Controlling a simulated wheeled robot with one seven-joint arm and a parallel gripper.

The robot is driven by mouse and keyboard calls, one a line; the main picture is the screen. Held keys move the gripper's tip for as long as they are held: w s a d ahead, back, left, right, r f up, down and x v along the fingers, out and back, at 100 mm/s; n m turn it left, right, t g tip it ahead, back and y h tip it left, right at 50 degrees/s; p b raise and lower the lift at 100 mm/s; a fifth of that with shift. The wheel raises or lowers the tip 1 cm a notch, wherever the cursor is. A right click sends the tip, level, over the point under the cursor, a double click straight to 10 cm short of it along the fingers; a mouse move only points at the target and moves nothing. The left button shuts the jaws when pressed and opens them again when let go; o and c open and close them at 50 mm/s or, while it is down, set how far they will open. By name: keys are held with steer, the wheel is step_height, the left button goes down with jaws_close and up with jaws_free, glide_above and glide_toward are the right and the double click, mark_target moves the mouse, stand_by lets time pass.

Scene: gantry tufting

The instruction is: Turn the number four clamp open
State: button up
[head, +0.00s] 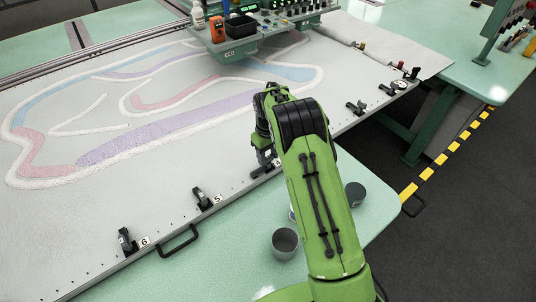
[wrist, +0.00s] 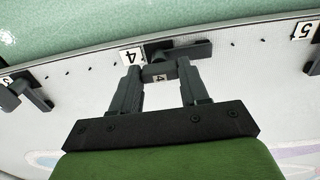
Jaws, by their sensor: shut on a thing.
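The number four clamp (wrist: 185,50) is a dark clamp on the frame's edge, beside a white 4 plate (wrist: 131,56). My gripper (wrist: 161,76) is shut on this part of the clamp. In the head view my gripper (head: 265,163) is low at the frame's edge, and my green arm hides much of the clamp.
Clamp five (head: 202,198) and clamp six (head: 126,241) stand along the same edge, near a black handle (head: 178,243). Clamp three (wrist: 26,91) is at the wrist view's left. Grey cups (head: 285,243) (head: 355,194) stand on the green table (head: 200,275) close to my arm.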

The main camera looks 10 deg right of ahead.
mark_target(268, 156)
steer(key=shift+w+r, duration=0.1)
stand_by(0.3)
steer(key=o, duration=1.1)
steer(key=shift+c, duration=0.2)
step_height(268, 156, up, 16)
steer(key=p, duration=0.2)
steer(key=shift+p, duration=0.35)
steer(key=shift+f, duration=0.25)
